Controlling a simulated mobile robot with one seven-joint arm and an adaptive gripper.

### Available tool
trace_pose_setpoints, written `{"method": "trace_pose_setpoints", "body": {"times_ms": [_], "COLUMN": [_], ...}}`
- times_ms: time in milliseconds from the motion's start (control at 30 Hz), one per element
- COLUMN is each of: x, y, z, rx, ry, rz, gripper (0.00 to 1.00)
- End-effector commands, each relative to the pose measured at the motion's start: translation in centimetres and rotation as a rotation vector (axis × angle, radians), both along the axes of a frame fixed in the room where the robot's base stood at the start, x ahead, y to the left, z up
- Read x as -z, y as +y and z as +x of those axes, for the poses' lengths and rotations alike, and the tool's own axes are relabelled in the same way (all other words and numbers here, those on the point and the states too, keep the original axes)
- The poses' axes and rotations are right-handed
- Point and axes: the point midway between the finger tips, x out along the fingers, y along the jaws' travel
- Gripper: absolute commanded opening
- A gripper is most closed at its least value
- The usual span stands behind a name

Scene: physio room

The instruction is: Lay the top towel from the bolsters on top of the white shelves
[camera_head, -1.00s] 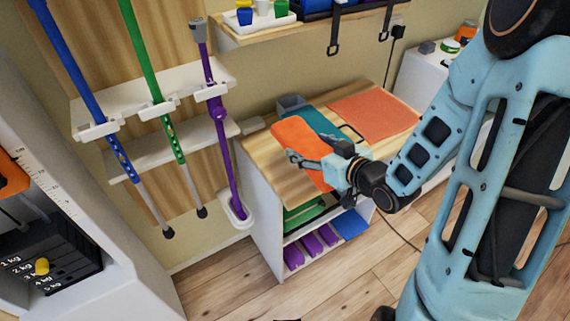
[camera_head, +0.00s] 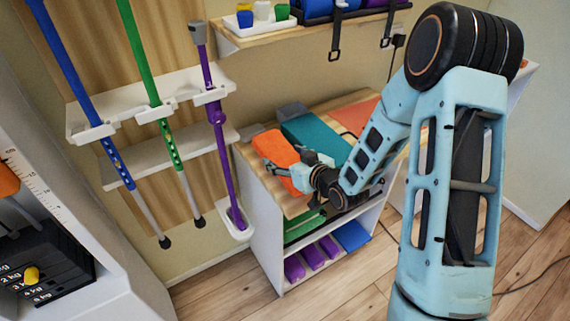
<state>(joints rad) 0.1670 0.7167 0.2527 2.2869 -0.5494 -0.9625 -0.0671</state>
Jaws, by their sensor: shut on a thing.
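The white shelves (camera_head: 262,240) stand against the wall with a wooden top. My gripper (camera_head: 282,168) is over the left part of that top, shut on a folded orange towel (camera_head: 274,147). The towel shows beyond and below the fingers. I cannot tell whether it touches the wood. A teal folded piece (camera_head: 316,138) lies on the top just right of the towel. A flat orange-red piece (camera_head: 354,116) lies farther right, partly hidden by my arm. I cannot make out the bolsters for certain.
Purple blocks (camera_head: 312,257) and a blue one (camera_head: 352,236) fill the lower shelf. A grey box (camera_head: 291,111) stands at the top's back edge. Blue, green and purple poles (camera_head: 217,117) hang at left. A wall shelf (camera_head: 262,38) with hanging straps is above.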

Motion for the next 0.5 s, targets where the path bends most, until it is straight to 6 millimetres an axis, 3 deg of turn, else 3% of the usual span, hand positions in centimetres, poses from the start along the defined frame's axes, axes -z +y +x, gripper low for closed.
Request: {"method": "trace_pose_setpoints", "body": {"times_ms": [33,200,500], "x": [1.0,2.3,2.5], "y": [-0.1,-0.1,-0.1], "z": [-0.1,-0.1,-0.1], "rx": [0.001,0.0,0.001], "ry": [0.006,0.002,0.001], "rz": [-0.001,0.0,-0.001], "gripper": [0.38,0.38,0.38]}}
